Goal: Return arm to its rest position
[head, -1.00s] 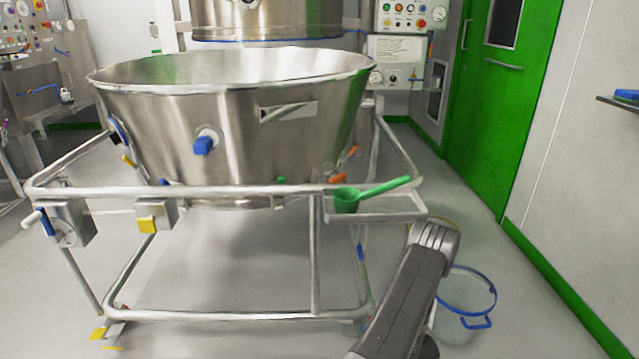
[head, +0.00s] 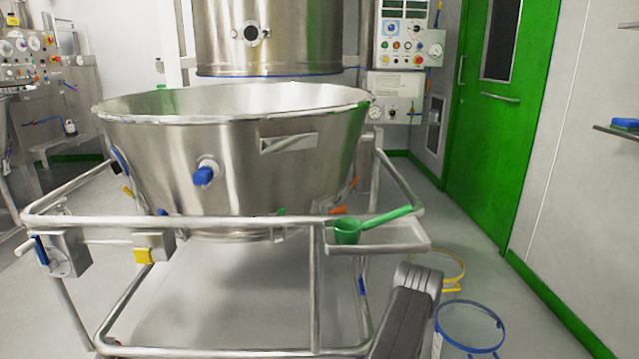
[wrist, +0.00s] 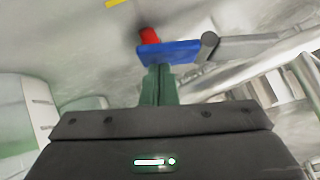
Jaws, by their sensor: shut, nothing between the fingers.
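My gripper (wrist: 159,72) shows in the wrist view. Its narrow green fingers are together with nothing between them. A blue bar (wrist: 168,52) and a red knob (wrist: 149,35) appear just past the fingertips; I cannot tell whether the bar touches them. In the head view a grey link of my arm (head: 405,318) rises from the bottom edge, right of the bowl trolley; my gripper is out of that view. A green scoop (head: 348,232) lies on the small side tray (head: 400,240) of the trolley, above the arm link.
The large steel bowl (head: 235,150) stands on a tubular trolley frame (head: 200,222).

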